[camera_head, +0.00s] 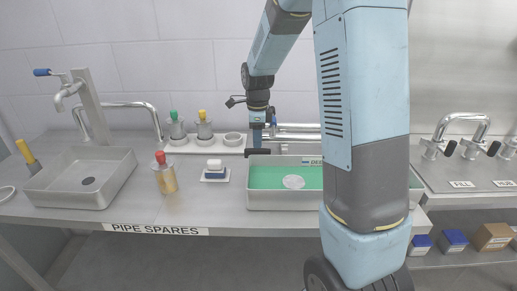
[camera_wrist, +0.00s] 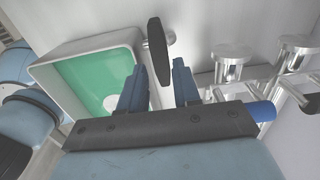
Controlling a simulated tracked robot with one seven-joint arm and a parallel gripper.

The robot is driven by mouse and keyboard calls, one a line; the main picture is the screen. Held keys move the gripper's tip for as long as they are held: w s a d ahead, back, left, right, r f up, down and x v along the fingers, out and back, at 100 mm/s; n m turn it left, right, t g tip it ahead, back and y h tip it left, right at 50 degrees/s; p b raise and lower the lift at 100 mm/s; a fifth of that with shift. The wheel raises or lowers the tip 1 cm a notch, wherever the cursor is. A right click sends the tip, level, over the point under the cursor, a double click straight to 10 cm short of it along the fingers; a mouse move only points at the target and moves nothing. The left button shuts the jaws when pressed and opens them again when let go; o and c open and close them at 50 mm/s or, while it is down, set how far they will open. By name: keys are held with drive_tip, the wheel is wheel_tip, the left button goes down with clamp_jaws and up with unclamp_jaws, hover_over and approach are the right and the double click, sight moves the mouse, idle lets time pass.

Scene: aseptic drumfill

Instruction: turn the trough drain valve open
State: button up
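The trough (camera_head: 280,202) is a grey metal basin of green liquid with a pale round disc in it. It also shows in the wrist view (camera_wrist: 48,75) at the left. A black, flat drain valve handle (camera_wrist: 157,50) stands beside the trough's end on a short metal stub. My gripper (camera_wrist: 159,66) is open, with its two blue fingers apart. The handle lies between the fingertips in this view; I cannot tell whether either finger touches it. In the head view my gripper (camera_head: 257,138) is above the trough's back left corner. My arm hides the trough's right part.
An empty sink (camera_head: 75,180) is at the left. Metal pipes (camera_wrist: 230,65) lie close to the gripper's right.

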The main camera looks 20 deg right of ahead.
sight(258, 153)
drive_tip(key=shift+f, duration=2.15)
drive_tip(key=shift+c, duration=0.5)
